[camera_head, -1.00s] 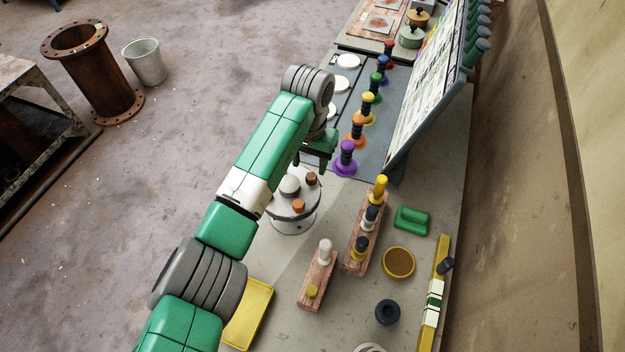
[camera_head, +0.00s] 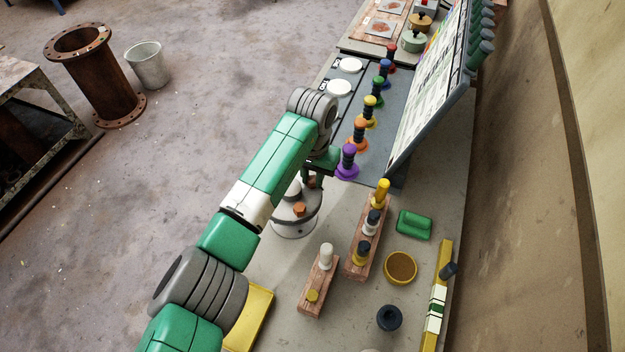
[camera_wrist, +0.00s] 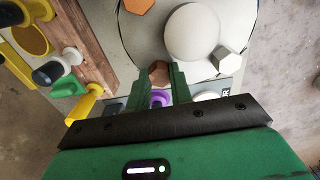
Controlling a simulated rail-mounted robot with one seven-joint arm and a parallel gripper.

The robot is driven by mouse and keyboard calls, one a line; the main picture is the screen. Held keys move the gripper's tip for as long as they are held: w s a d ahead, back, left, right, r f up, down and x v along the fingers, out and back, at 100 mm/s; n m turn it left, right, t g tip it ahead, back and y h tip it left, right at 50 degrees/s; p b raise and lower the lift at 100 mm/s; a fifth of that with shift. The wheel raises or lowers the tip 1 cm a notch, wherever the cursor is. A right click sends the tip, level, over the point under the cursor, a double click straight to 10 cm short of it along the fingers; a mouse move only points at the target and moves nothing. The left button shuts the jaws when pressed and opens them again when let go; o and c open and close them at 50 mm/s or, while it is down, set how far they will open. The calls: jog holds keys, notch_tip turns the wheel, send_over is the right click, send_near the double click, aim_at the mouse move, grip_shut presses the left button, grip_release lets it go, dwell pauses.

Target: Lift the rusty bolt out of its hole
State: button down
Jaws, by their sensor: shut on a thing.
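The rusty bolt (camera_wrist: 160,74) has a brown hex head and shows between my two green fingers in the wrist view. My gripper (camera_wrist: 160,88) is shut on it; in the head view my gripper (camera_head: 314,176) is at the far rim of the round fixture. The fixture (camera_head: 294,226) is a pale drum with a grey top. An orange hex bolt (camera_head: 299,209) stands in its near side. A pale dome (camera_wrist: 192,32) and a silver hex bolt (camera_wrist: 225,58) also sit on it. The hole and the bolt's shank are hidden, so I cannot tell whether it has risen.
A purple knob (camera_head: 347,164) stands close right of my gripper, first in a row of coloured knobs. Wooden blocks with pegs (camera_head: 362,240), a green block (camera_head: 413,224) and a yellow tray (camera_head: 252,312) lie nearer. A tilted panel (camera_head: 430,90) borders the right side.

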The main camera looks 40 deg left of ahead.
aim_at(313, 179)
notch_tip(313, 179, up, 10)
jog(key=p, duration=0.1)
